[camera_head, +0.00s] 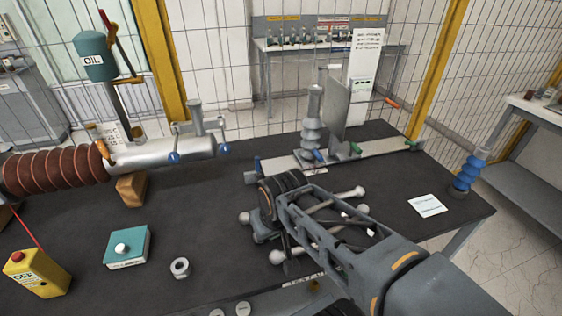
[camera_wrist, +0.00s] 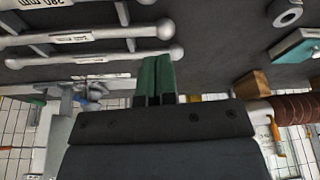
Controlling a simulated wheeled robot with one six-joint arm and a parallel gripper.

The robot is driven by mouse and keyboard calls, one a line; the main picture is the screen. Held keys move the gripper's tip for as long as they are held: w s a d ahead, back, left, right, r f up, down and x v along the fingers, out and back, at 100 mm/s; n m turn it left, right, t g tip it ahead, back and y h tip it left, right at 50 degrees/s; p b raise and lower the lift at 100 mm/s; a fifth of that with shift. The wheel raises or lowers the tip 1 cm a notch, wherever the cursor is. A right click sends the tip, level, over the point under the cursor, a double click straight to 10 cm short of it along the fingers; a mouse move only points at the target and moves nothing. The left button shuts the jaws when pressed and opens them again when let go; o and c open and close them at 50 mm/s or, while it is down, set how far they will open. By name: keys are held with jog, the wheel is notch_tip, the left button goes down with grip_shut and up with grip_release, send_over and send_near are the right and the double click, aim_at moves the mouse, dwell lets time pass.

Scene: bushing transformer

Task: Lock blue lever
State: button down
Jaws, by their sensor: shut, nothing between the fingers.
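In the head view a small blue lever (camera_head: 320,156) is on the grey rail (camera_head: 378,149), at the foot of the grey ribbed bushing (camera_head: 312,125). In the head view my arm reaches over the table in front of the rail, and the fingertips are hidden. The gripper appears apart from the blue lever.
A silver cylinder (camera_head: 150,155) with blue knobs and a brown ribbed insulator (camera_head: 55,172) lies at the left. Ball-ended bars (camera_wrist: 95,53) lie beneath my arm.

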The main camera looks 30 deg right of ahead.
jog(key=shift+a, duration=0.1)
